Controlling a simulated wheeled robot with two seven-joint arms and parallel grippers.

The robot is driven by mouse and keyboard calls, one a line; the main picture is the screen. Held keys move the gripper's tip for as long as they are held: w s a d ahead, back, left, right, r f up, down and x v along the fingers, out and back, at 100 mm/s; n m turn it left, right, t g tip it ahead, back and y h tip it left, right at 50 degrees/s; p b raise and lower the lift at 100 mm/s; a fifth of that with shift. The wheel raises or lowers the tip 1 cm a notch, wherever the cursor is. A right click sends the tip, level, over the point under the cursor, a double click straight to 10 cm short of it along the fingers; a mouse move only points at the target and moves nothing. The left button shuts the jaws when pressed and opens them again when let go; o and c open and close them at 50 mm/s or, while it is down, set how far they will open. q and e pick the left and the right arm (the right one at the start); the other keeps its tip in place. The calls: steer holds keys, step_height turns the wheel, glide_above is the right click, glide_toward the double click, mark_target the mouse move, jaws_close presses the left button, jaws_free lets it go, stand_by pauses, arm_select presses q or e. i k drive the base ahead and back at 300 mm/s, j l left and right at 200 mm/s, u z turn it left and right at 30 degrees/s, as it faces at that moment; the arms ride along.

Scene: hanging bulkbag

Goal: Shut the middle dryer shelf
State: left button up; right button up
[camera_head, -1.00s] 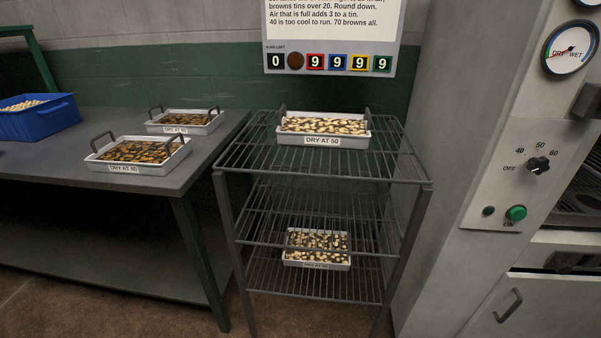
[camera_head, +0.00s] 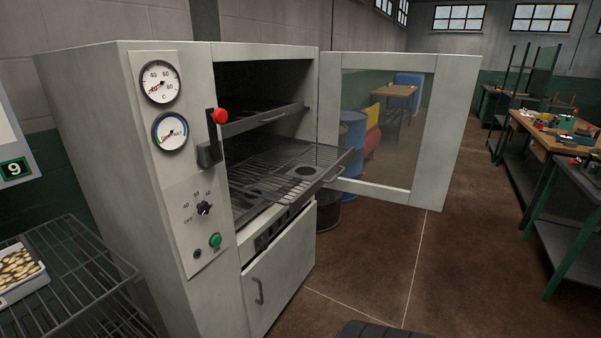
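The dryer (camera_head: 110,150) is a tall grey cabinet with its glazed door (camera_head: 449,130) swung wide open to the right. The middle dryer shelf (camera_head: 325,158), a wire rack, is pulled part way out past the front of the cabinet. A handle (camera_head: 334,176) is at its front edge. A dark round spot (camera_head: 304,171) shows at the rack; I cannot tell whether it lies on it or below it. An upper shelf (camera_head: 264,119) sits inside the cabinet. The lower interior is dark and partly hidden by the middle shelf. Neither of my grippers is in view.
A wire rack stand (camera_head: 75,270) with a tin of pale slices (camera_head: 18,270) is at the lower left. A red-knobbed lever (camera_head: 219,117) stands beside the dryer opening. A blue drum (camera_head: 352,140) is behind the door. Workbenches (camera_head: 560,135) line the right; floor between is clear.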

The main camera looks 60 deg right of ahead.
mark_target(302, 172)
steer(key=z, duration=2.15)
